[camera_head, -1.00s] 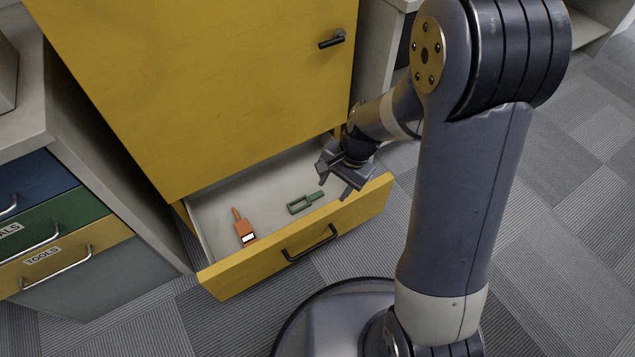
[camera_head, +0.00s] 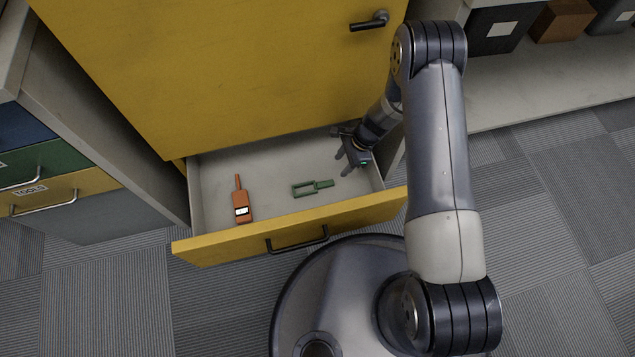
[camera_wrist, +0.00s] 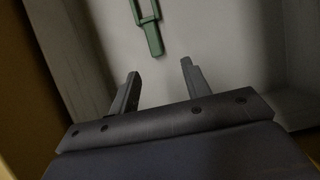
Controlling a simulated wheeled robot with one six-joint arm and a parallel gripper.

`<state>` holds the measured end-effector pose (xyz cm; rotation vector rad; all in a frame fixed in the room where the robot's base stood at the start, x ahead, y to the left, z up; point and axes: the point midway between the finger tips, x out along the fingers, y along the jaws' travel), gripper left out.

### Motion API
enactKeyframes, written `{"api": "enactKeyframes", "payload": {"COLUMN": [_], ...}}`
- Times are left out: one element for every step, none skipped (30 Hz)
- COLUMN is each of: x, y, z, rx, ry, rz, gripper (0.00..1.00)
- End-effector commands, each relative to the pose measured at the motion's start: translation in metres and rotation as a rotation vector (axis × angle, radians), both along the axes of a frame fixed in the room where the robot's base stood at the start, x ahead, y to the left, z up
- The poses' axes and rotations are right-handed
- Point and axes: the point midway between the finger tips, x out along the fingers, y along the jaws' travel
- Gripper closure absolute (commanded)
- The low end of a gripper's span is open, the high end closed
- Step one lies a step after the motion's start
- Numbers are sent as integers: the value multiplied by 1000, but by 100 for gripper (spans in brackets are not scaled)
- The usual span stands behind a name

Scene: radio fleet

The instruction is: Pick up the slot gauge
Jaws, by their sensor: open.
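The slot gauge is most likely the green tool with a slotted, frame-like head and a short handle (camera_head: 312,187). It lies flat in the open yellow drawer (camera_head: 210,250), near the middle. In the wrist view the green tool (camera_wrist: 152,35) shows at the top, its handle end towards my gripper. My gripper (camera_head: 347,167) is at the right end of the drawer, to the right of the handle and apart from it. In the wrist view my gripper (camera_wrist: 158,75) has its two fingers spread, with nothing between them but the pale drawer floor.
An orange device with an antenna and white label (camera_head: 241,205) lies in the drawer's left part. The yellow cabinet door (camera_head: 220,80) rises behind the drawer. A drawer unit (camera_head: 70,190) stands at left, and a shelf with boxes (camera_head: 545,75) at back right.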

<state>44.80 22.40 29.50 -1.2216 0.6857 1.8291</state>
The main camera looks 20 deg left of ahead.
Motion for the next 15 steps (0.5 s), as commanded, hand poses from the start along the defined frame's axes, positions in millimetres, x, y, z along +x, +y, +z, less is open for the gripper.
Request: {"api": "enactKeyframes", "payload": {"x": [-2,-3,-5,-6,-7,-8,-9,-9,-10,-10,-11,-12,-13,-14,-17], "y": [2,4,6,7,9,11,12,13,14,14,14,15,15,15,16], "z": [-10,-14,-21,-26,-30,-35,-38,-41,-43,-44,-46,-49,-52,-55,-61], "rx": [-1,-1,-1,0,0,-1,-1,0,0,0,0,0,0,-1,0], "ry": [1,1,1,3,3,1,1,0,0,0,0,0,0,1,2], "rz": [2,2,2,2,2,3,3,2,2,2,2,2,2,2,2], "gripper": [55,55,55,55,55,55,55,55,55,55,55,55,55,55,55]}}
